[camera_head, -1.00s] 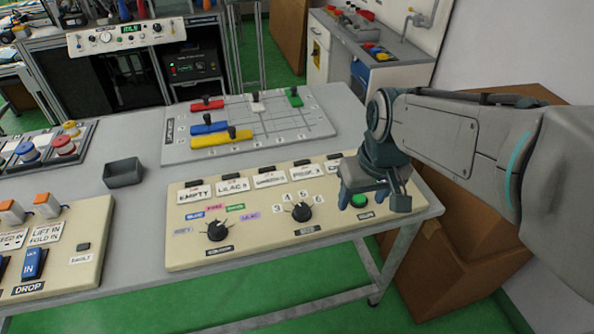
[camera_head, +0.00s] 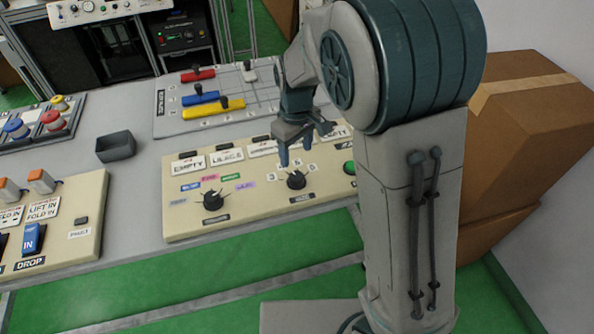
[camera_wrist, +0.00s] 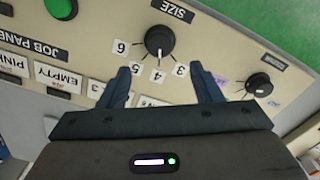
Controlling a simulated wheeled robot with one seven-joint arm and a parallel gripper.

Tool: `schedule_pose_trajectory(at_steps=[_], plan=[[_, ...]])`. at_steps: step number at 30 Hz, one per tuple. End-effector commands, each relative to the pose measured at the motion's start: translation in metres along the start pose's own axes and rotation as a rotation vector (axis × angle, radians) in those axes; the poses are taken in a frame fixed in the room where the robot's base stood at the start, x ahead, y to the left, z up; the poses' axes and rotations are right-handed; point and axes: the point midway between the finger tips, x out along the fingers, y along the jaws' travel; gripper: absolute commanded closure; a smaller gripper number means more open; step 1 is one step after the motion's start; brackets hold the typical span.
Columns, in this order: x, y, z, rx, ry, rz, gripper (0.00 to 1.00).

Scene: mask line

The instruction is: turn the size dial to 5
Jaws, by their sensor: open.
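The size dial (camera_head: 296,180) is a black round knob on the cream job panel (camera_head: 240,222), with white number labels 3 to 6 around its far side. In the wrist view the size dial (camera_wrist: 160,40) appears upside down, just beyond the fingertips, and its pale pointer mark seems to face 4; the label 5 (camera_wrist: 139,66) is beside 4. My gripper (camera_head: 304,143) hangs above and behind the dial in the head view, fingers pointing down. In the wrist view my gripper (camera_wrist: 161,70) has its fingers spread, with nothing between them and no contact with the dial.
A second black dial (camera_head: 213,200) stands left of the size dial, with coloured labels. A green button (camera_head: 349,168) is to its right. A slider board (camera_head: 170,126) lies behind the panel, and a grey bin (camera_head: 115,147) stands to the left. Cardboard boxes (camera_head: 530,110) stand at right.

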Motion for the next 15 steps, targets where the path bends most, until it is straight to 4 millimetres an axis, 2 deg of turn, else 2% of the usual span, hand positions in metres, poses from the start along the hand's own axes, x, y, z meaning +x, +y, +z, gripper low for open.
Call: schedule_pose_trajectory(at_steps=[1,6,10,15], plan=[[0.012,-0.001,0.001,0.0,-0.006,-0.001,0.41],[0.048,0.0,0.001,0.0,-0.005,-0.001,0.41],[0.068,0.0,0.001,0.0,-0.003,0.0,0.41],[0.084,0.0,0.001,0.001,-0.002,0.0,0.41]])
